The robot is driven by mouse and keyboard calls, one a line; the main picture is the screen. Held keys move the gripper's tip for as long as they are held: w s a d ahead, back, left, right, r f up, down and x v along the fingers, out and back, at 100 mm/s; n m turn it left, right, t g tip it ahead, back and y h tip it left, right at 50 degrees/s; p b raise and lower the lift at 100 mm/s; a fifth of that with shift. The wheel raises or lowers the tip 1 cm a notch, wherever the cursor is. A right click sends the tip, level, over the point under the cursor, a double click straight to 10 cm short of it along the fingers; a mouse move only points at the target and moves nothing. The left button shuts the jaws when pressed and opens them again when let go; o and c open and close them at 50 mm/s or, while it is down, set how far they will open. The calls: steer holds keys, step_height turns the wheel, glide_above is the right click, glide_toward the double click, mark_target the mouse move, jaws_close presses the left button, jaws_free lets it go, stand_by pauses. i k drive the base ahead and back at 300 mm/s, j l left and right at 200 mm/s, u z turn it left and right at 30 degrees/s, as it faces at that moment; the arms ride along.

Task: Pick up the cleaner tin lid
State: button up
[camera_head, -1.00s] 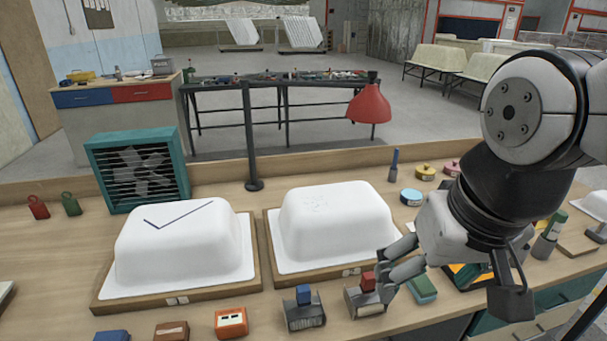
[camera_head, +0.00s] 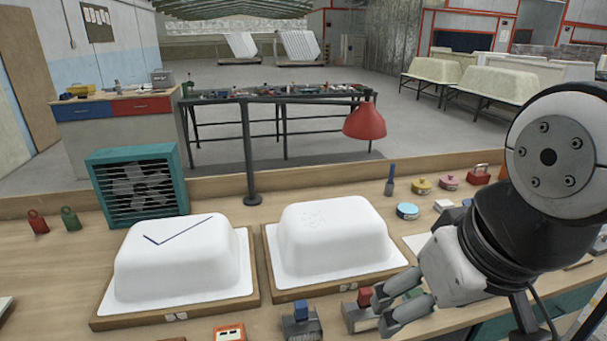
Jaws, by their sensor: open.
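Small round tins stand at the back right of the bench: a yellow one (camera_head: 421,186), a pink one (camera_head: 449,182) and a blue one with a pale top (camera_head: 408,211). The yellow and pink ones have small knobs on their lids. No label is readable, so I cannot tell which is the cleaner tin. My gripper (camera_head: 383,314) is at the front of the bench, pointing left, with its two fingers apart and nothing seen between them. Its tips are beside or in front of a red-topped grey block (camera_head: 355,314); contact is unclear. The tins are well behind it.
Two white tub shells (camera_head: 180,255) and (camera_head: 333,240) sit on wooden boards left of my gripper. A blue-handled tool (camera_head: 390,180) stands near the tins, with a red padlock-like item (camera_head: 479,172) beyond. A red lamp (camera_head: 366,120) hangs behind. My arm hides the bench's right part.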

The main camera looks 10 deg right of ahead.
mark_target(467, 202)
steer(key=z, duration=1.1)
